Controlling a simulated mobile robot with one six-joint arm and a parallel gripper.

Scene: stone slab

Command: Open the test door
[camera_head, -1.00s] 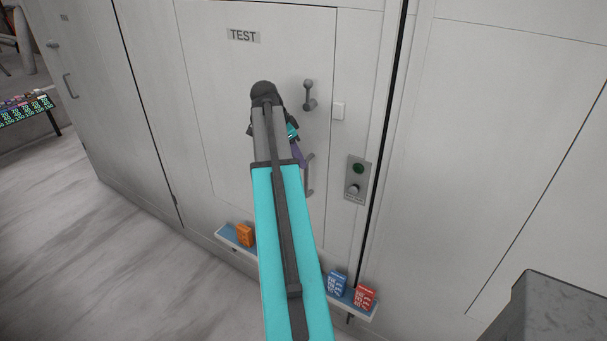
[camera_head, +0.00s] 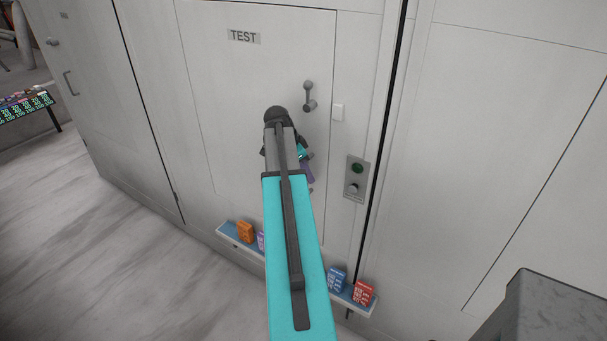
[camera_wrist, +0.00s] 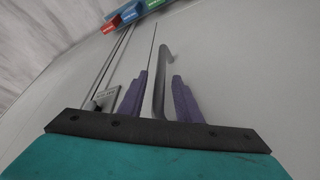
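The test door (camera_head: 235,110) is a pale panel labelled TEST and looks closed, flush with its frame. My gripper (camera_wrist: 160,76) is open, with a purple finger on each side of the handle's bar. I cannot tell whether the fingers touch it or how deep it sits between them. In the head view my gripper (camera_head: 307,167) is partly hidden.
A control plate (camera_head: 356,178) with a green light and knob is right of the door. A low shelf (camera_head: 228,232) below carries small boxes, including an orange one (camera_head: 245,231) and a red one (camera_head: 363,293). A dark grey block (camera_head: 560,310) stands at lower right.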

